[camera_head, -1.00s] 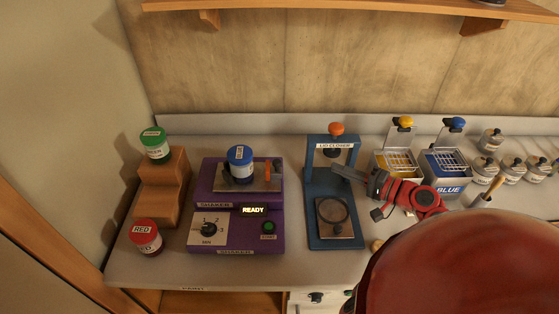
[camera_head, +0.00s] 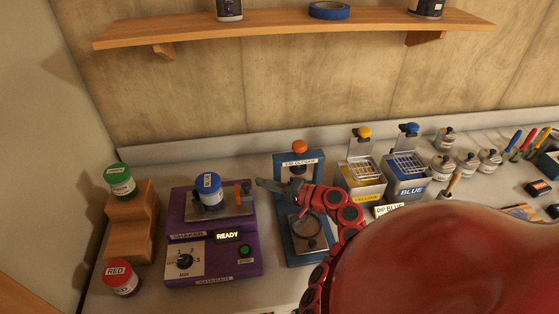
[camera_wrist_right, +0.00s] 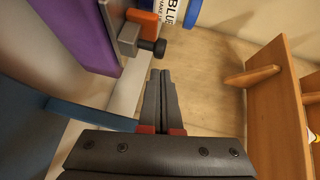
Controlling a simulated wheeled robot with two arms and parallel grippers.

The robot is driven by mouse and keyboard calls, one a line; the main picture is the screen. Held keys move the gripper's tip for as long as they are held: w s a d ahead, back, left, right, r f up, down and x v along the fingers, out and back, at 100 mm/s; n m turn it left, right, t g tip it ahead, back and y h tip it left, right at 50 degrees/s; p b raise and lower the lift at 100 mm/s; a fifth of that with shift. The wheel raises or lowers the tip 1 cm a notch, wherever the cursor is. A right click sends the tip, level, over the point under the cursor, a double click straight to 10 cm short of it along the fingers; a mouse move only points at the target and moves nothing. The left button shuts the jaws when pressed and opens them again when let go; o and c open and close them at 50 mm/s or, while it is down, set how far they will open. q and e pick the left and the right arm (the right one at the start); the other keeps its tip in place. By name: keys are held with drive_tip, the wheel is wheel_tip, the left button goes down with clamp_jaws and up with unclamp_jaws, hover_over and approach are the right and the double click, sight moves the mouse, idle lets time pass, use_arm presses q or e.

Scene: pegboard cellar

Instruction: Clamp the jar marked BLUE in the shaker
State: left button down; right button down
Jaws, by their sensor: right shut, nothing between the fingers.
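The jar marked BLUE (camera_head: 208,190), with a blue lid, stands on the metal plate of the purple shaker (camera_head: 181,215). An orange clamp piece (camera_head: 238,195) stands beside it at the plate's right end. The wrist view shows part of the jar (camera_wrist_right: 178,12), the orange clamp piece (camera_wrist_right: 142,17) with a black knob (camera_wrist_right: 157,47), and the purple shaker side (camera_wrist_right: 85,35). My right gripper (camera_head: 262,184) is shut and empty, just right of the clamp and apart from it. It also shows in the wrist view (camera_wrist_right: 160,75). My left gripper is out of view.
The blue lid closer (camera_head: 297,252) stands right of the shaker, under my right wrist. A wooden step (camera_head: 128,225) with a green-lidded jar (camera_head: 120,180) and a red-lidded jar (camera_head: 122,277) are at left. Yellow (camera_head: 360,182) and blue (camera_head: 408,175) bins stand right. A shelf (camera_head: 300,23) hangs above.

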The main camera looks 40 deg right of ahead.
drive_tip(key=shift+w+a+f, duration=0.1)
drive_tip(key=shift+w+a, duration=0.1)
drive_tip(key=shift+a, duration=0.35)
